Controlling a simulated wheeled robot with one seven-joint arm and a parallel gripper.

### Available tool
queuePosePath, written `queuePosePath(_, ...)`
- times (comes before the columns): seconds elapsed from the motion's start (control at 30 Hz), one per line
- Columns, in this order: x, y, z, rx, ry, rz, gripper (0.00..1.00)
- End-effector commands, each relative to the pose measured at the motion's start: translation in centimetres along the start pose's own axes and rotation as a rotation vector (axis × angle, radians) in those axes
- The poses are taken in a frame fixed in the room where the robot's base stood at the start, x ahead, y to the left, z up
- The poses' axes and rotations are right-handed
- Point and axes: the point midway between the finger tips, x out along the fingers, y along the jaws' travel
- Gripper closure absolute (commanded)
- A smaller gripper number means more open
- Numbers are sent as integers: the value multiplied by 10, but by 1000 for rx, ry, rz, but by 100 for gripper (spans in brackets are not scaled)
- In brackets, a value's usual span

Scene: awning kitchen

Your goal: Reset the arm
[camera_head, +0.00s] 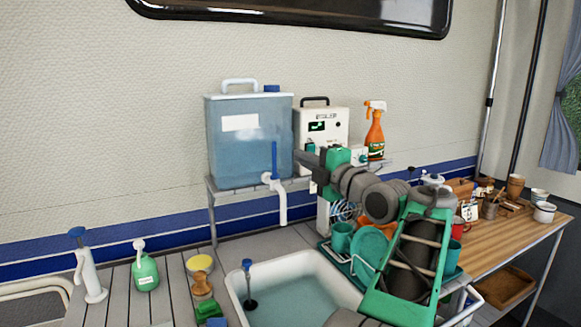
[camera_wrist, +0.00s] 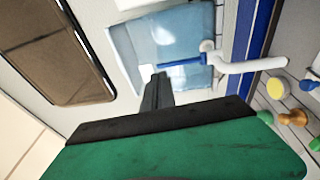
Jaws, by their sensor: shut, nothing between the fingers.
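My gripper (camera_head: 302,158) is at the end of my green and grey arm, raised above the sink in the head view. Its fingers point left, in front of the white boiler box (camera_head: 320,124) and close to the right side of the blue water tank (camera_head: 249,138) in the picture. In the wrist view my gripper (camera_wrist: 158,78) shows as dark fingers together, with nothing held. The water tank (camera_wrist: 178,62) with its white spout (camera_wrist: 245,67) is in view beyond the fingers, turned sideways.
Below my arm are the water-filled sink (camera_head: 290,290) and a dish rack (camera_head: 345,262) with teal dishes. An orange spray bottle (camera_head: 375,132) stands right of the boiler. A green soap bottle (camera_head: 145,271) and brushes stand left. A wooden table (camera_head: 500,240) with cups is at right.

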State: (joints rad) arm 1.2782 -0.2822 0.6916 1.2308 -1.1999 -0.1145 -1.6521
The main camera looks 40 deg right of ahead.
Motion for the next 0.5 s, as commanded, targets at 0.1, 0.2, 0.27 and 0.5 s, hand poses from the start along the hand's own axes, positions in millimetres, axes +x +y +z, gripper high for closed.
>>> queuePosePath(0.1, -30, 3, -3, -2, 5, 1, 100)
queuePosePath(0.2, -49, 6, -6, -1, 11, 2, 100)
queuePosePath(0.27, -57, 6, -6, 1, 13, 1, 100)
queuePosePath(0.5, -56, 7, -14, 35, 22, -21, 100)
